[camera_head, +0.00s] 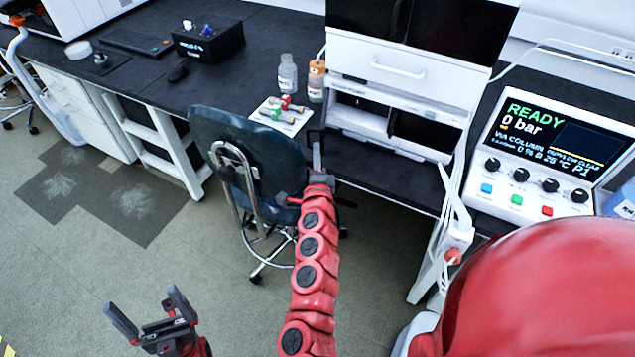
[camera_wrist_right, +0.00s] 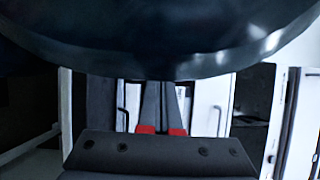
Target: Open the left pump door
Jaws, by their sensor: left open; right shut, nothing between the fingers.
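A white instrument stack (camera_head: 372,62) stands on the bench, with a pale bar handle (camera_head: 398,70) on its front panel. Below it are dark openings and a white shelf edge. I cannot tell which panel is the left pump door. My right gripper (camera_head: 318,150) is shut and empty, in front of the bench and beside the blue chair, apart from the stack. Its fingers also show in the right wrist view (camera_wrist_right: 160,100), below a large dark curved shape, with white panels and vertical handles behind. My left gripper (camera_head: 148,305) is open and empty over the floor at lower left.
The dark blue chair (camera_head: 232,140) stands at the bench, close to my right gripper. A white tray (camera_head: 281,117) with small fittings and two bottles (camera_head: 288,75) sit near the bench edge. A control unit (camera_head: 545,155) reading READY is at right. The floor at left is clear.

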